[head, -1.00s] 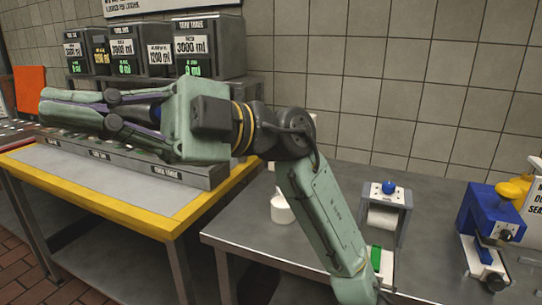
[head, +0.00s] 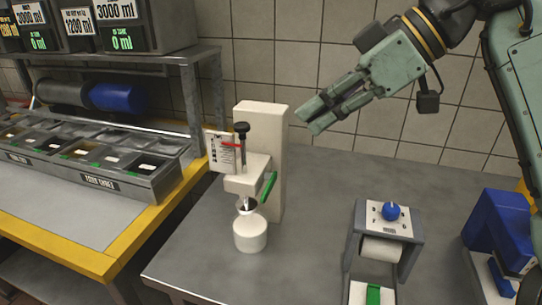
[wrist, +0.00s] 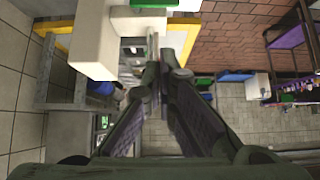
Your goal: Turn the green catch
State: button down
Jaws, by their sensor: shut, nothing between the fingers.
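A green lever (head: 268,187), which looks like the catch, sits slanted on the right side of the cream-white machine (head: 262,150) on the grey table. My gripper (head: 318,116) is shut and empty in the air, right of the machine's column and above the lever, apart from both. In the wrist view my gripper (wrist: 160,50) has its fingertips close together beside the white machine body (wrist: 97,35). A green strip (wrist: 150,3) shows at the top edge there; I cannot tell whether it is the lever.
A grey dispenser (head: 388,235) with a blue knob stands front right, with a green piece (head: 373,294) before it. A blue device (head: 498,240) is at the right edge. A yellow-edged counter (head: 105,250) with bins is at left. Bare table (head: 310,230) lies between machine and dispenser.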

jog(key=p+x, duration=0.1)
jog(key=x, duration=0.3)
jog(key=d+f+p+x, duration=0.1)
jog(key=x, duration=0.3)
jog(key=s+f+p+x, duration=0.1)
jog(key=x, duration=0.3)
jog(key=shift+d+f, duration=0.1)
jog(key=shift+d, duration=0.15)
jog(key=shift+f, duration=0.1)
